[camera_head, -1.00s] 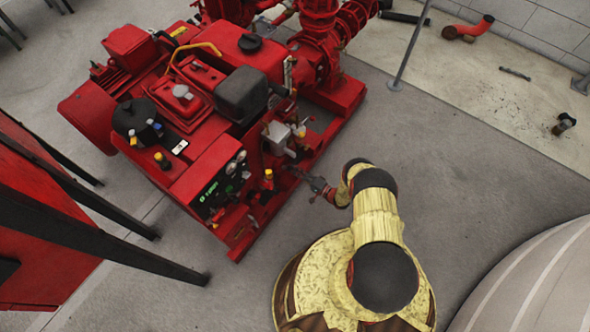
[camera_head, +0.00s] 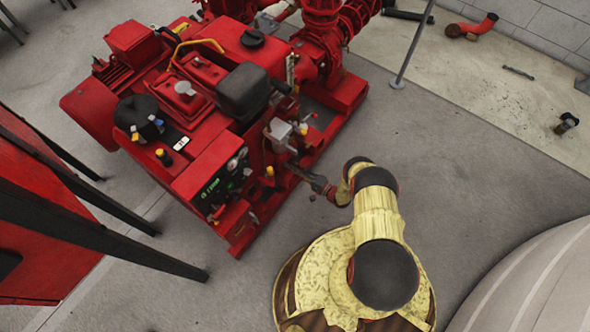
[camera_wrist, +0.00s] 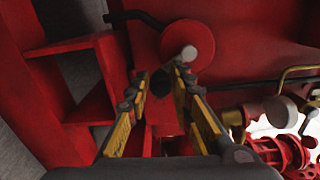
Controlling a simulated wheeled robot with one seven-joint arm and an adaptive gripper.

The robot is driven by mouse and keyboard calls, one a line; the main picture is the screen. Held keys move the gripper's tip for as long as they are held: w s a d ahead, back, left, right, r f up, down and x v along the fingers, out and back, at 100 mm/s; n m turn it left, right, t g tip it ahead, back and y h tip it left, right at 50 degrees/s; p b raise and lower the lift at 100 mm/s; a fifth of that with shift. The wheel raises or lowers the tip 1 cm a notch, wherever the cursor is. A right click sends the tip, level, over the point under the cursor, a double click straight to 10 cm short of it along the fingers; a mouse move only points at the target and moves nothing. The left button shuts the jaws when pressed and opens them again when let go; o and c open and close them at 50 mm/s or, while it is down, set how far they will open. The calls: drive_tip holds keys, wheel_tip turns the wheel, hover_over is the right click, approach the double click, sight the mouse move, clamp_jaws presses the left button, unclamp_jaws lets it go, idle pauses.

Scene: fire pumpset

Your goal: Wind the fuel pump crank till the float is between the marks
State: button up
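The red pumpset (camera_head: 215,95) stands left of centre in the head view. My gripper (camera_head: 297,171) reaches to its near right side, by a grey fitting (camera_head: 279,133). In the wrist view my gripper (camera_wrist: 157,80) has its two yellow-sided fingers apart. A red round disc with a pale knob (camera_wrist: 189,53) lies just beyond the fingertips, slightly right; it looks like the crank. The fingers do not clearly touch the knob. A dark part shows between the fingers, too shadowed to name. I cannot make out the float or its marks in either view.
A red frame (camera_wrist: 80,80) borders the left of the wrist view. A brass-coloured pipe (camera_wrist: 290,80) and red valve parts (camera_wrist: 285,150) are at right. In the head view, a grey post (camera_head: 411,45) stands behind and open floor (camera_head: 470,170) lies to the right.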

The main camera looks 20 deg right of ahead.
drive_tip(key=shift+o, duration=1.4)
drive_tip(key=shift+s, duration=0.1)
drive_tip(key=v, duration=1.2)
